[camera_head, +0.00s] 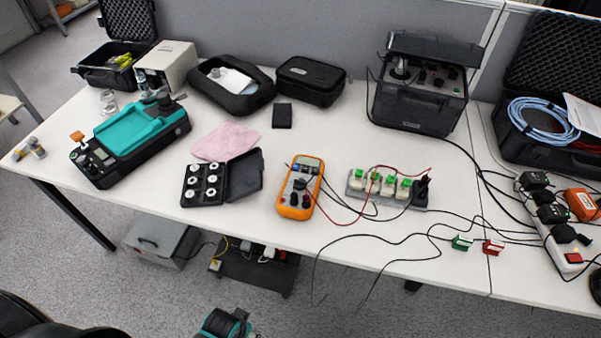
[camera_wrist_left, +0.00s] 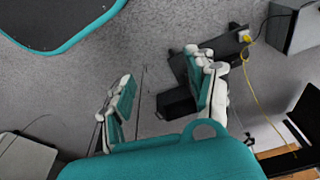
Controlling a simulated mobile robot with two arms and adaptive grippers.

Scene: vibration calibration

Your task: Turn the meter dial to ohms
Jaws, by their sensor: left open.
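The orange multimeter (camera_head: 304,178) lies face up near the front edge of the white table, around the middle. Its small display is at the far end and the dial (camera_head: 299,185) is on its face. The dial's setting is too small to read. Dark plugs and leads are at its near end. My left gripper (camera_wrist_left: 165,95) shows in the left wrist view with its two fingers spread, empty, with floor and items below the table behind it. A teal and black part of mine shows at the head view's bottom edge, well short of the meter. My right gripper is not in view.
An open black case of round weights (camera_head: 206,185) sits left of the meter, near a pink cloth (camera_head: 226,141). A strip with green-topped blocks (camera_head: 387,187) is to the right. Red and black leads cross the table between them. A grey box (camera_head: 161,243) stands on the floor.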

